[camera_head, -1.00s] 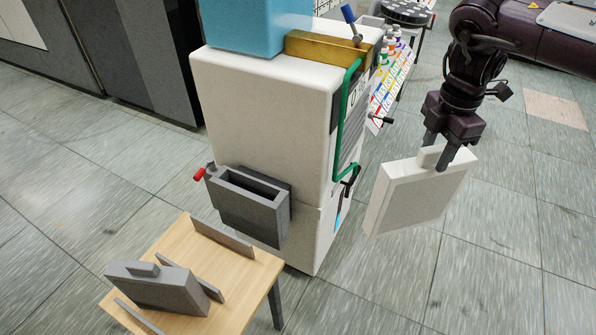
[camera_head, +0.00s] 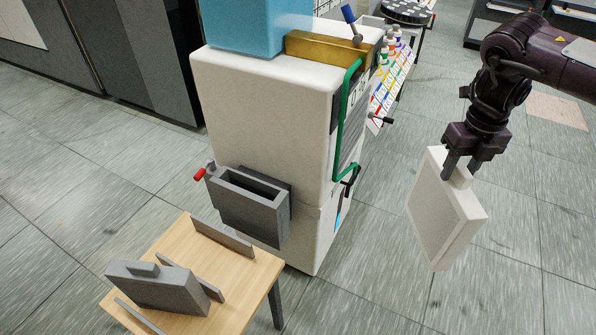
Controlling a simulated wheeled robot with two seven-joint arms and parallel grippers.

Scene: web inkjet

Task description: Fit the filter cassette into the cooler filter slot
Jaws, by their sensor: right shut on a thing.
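My right gripper (camera_head: 461,172) is shut on the tab of a white filter cassette (camera_head: 447,215), a flat framed box. The cassette hangs in free air at the right, above the floor and apart from the cooler. The cooler (camera_head: 262,115) is a white cabinet in the middle of the view. Its filter slot (camera_head: 250,205) is a grey open-topped holder low on its near face, with a dark opening on top. A red-tipped lever (camera_head: 199,174) sits at the slot's left end. My left gripper is not in view.
The wooden table (camera_head: 235,268) stands in front of the cooler, with upright grey dividers (camera_head: 222,239). A green handle (camera_head: 344,125) and dark fittings stick out on the cooler's right side. Floor between cooler and cassette is clear.

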